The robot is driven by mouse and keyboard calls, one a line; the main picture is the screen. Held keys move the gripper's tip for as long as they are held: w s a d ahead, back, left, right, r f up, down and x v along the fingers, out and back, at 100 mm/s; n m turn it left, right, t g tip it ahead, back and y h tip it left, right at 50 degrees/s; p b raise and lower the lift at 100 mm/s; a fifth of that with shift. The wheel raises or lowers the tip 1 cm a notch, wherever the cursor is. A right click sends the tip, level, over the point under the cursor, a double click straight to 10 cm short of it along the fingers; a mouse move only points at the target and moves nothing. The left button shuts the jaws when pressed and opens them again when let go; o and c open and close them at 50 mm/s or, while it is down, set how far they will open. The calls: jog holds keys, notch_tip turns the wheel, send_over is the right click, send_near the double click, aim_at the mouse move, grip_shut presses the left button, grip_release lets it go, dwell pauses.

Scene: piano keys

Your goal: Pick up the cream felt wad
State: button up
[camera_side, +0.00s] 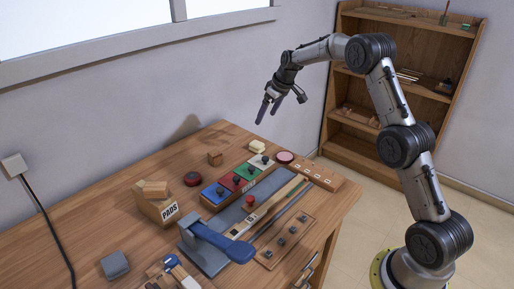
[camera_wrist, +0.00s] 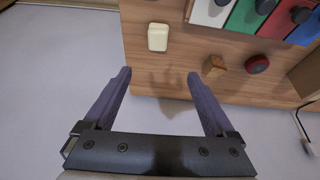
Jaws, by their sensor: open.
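The cream felt wad (camera_side: 257,146) is a small pale block with rounded edges. It lies on the wooden table near the back, just behind the coloured panels. In the wrist view the wad (camera_wrist: 158,37) is at the top, in line with the space between the fingers and beyond their tips. My gripper (camera_side: 268,110) is open and empty, raised above the back of the table, with its fingers pointing down. In the wrist view my gripper (camera_wrist: 159,75) shows both dark fingers spread apart, with nothing between them.
A row of blue, red, green and white panels with dark knobs (camera_side: 237,181) stands close to the wad. A small wooden block (camera_side: 215,158) and a red-topped round object (camera_side: 192,178) lie to its left. A pink-topped disc (camera_side: 284,157) is to its right. The wall (camera_side: 230,80) rises behind.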

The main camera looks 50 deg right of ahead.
aim_at(257, 143)
jog(key=x, duration=0.9)
jog(key=s+x, duration=0.1)
jog(key=x, duration=0.4)
jog(key=shift+d+f, duration=0.3)
jog(key=shift+f, duration=0.25)
jog(key=c, duration=1.4)
jog(key=shift+r, duration=0.1)
